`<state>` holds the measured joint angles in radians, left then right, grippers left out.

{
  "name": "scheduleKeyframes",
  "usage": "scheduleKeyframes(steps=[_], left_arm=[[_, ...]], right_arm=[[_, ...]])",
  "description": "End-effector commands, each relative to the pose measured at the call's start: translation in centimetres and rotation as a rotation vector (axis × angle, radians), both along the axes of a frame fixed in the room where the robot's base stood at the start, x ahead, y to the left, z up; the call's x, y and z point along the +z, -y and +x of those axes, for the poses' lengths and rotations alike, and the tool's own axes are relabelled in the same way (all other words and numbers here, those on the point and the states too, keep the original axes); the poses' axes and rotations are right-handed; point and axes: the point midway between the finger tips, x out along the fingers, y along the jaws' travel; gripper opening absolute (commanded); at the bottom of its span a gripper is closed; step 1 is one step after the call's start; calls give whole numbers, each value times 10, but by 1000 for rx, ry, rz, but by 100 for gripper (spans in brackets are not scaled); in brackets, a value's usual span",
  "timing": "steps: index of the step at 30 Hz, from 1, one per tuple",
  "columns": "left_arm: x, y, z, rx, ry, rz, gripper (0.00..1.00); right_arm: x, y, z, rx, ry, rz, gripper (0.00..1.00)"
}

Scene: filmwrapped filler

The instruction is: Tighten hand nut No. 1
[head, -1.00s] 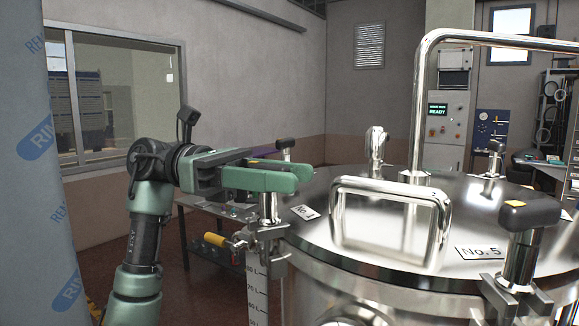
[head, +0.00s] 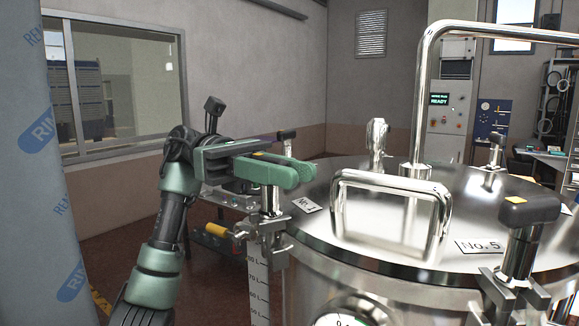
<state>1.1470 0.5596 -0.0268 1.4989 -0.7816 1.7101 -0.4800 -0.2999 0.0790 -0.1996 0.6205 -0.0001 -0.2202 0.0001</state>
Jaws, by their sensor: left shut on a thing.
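Hand nut No. 1 has its shaft (head: 270,202) standing upright at the near left rim of the steel tank lid (head: 400,255), beside a label (head: 307,204) reading No. 1. My left gripper (head: 283,173) comes in from the left, level above the shaft. It is shut on the nut's top, with the green fingers on it and hiding most of the black handle. The clamp bracket (head: 265,243) below the shaft sits on the tank edge. My right gripper is out of view.
A black-handled nut with a yellow mark (head: 529,210) stands by the No. 5 label (head: 481,247). Other nuts stand behind my left gripper (head: 287,135) and at the back right (head: 496,138). A lid handle (head: 390,178) and a tall pipe (head: 420,110) rise from the lid.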

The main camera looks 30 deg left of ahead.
Motion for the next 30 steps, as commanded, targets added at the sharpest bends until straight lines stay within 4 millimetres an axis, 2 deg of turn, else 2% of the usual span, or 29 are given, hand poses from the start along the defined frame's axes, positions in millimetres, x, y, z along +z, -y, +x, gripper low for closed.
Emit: scheduleKeyframes(steps=[5,14,15,16,26,30], left_arm=[[1,-1,-3,-105,2,-2,0],[1,-1,-3,-111,1,-3,0],[0,-1,-3,-111,1,-3,32],[0,-1,-3,-111,1,-3,39],[0,-2,-3,-110,0,-2,39],[-1,-13,2,-109,0,-2,39]], right_arm=[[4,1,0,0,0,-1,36],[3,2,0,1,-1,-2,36],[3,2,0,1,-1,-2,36],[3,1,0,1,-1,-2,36],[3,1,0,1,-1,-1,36],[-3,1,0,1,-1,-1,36]])
